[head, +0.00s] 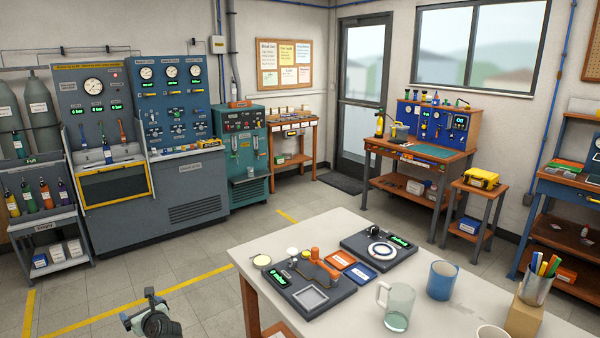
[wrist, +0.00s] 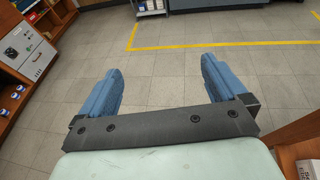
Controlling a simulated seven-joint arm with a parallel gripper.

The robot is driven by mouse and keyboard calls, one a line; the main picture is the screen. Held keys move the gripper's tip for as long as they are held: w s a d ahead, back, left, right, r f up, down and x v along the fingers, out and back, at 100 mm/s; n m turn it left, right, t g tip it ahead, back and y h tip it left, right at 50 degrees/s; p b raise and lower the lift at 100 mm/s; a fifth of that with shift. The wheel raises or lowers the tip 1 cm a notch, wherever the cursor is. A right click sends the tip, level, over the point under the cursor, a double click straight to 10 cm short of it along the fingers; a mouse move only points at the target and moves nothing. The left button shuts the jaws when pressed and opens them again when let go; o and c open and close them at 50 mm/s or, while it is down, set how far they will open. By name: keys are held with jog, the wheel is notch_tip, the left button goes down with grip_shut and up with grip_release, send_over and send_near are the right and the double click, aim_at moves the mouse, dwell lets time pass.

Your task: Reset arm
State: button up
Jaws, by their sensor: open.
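My gripper (wrist: 160,72) is open and empty in the wrist view. In the head view, part of my arm shows at the bottom edge, left of the white table (head: 255,245). It is over the floor and apart from the table. Most of the arm is out of the frame.
The white table carries a grey device with an orange lever (head: 325,262), a glass mug (head: 397,305), a blue mug (head: 441,280) and a pen cup (head: 536,287). A blue testbench (head: 180,115) stands at the back left. The floor with yellow lines (head: 140,300) is clear.

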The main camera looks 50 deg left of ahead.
jog(key=w+d+f+n+h, duration=0.4)
jog(key=w+d+f, duration=1.1)
jog(key=w+f, duration=0.3)
jog(key=w+d+f+n+g, duration=0.1)
jog(key=w+d+f, duration=0.25)
jog(key=d, duration=0.35)
jog(key=w+d+f+n+g+h, duration=0.1)
jog(key=w+d+f+n, duration=0.2)
jog(key=d, duration=0.4)
jog(key=w+d+f+g, duration=0.1)
jog(key=w+d+f, duration=0.2)
jog(key=w+d, duration=0.25)
jog(key=w+d+f+n+g+y, duration=0.1)
jog(key=d+f+n+g, duration=0.15)
jog(key=d, duration=1.25)
jog(key=d+f+n+g+y, duration=0.1)
jog(key=d+n, duration=0.2)
jog(key=d, duration=1.2)
jog(key=s+d+f+h, duration=0.2)
jog(key=d+f+h, duration=0.1)
jog(key=d, duration=0.9)
jog(key=s+d+f+n+t+h, duration=0.1)
jog(key=s+d+f+h, duration=0.2)
jog(key=d, duration=1)
jog(key=s+d+f+n+t+h, duration=0.1)
jog(key=d+h, duration=0.4)
jog(key=d, duration=0.8)
jog(key=x, duration=0.3)
jog(key=shift+d+f, duration=0.2)
jog(key=shift+d, duration=0.05)
